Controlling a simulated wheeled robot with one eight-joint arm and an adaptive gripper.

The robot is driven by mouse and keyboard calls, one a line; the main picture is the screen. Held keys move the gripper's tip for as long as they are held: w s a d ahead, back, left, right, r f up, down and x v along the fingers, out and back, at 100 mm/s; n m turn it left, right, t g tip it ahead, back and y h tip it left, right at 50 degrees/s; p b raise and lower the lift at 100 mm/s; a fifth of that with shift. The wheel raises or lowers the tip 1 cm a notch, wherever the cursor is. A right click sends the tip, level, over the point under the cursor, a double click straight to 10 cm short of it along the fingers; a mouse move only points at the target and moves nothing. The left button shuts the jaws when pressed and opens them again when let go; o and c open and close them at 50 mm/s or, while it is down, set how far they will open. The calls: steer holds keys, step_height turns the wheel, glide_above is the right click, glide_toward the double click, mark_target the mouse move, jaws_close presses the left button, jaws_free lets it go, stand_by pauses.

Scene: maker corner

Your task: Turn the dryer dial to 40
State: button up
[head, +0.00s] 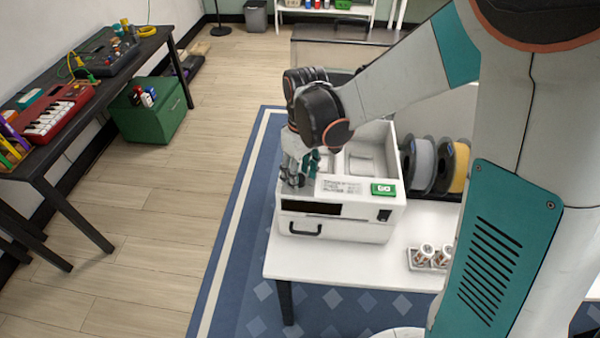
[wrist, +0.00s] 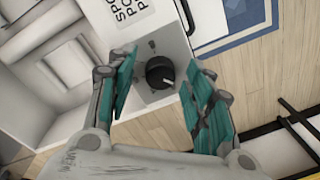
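The dryer (head: 345,218) is a white box with an open top, on the white table. Its front has a dark window and a black handle. My gripper (wrist: 157,92) is open, with one teal finger on each side of the dial and a gap visible on both sides. In the head view my gripper (head: 310,165) is at the dryer's left corner and hides the dial.
Two filament spools, grey (head: 420,163) and yellow (head: 455,165), stand right of the dryer. A small tray with white rolls (head: 427,256) lies on the white table (head: 350,270).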

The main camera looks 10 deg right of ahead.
mark_target(303, 176)
step_height(303, 176, up, 12)
steer(key=shift+d, duration=0.3)
stand_by(0.3)
stand_by(0.4)
steer(key=s+d+r+m+t+b, duration=0.1)
steer(key=s+d+m+t, duration=0.6)
steer(key=s+d, duration=0.4)
steer(key=shift+s+d+r+t, duration=0.15)
steer(key=shift+s+r+t, duration=0.15)
steer(key=shift+s, duration=1.7)
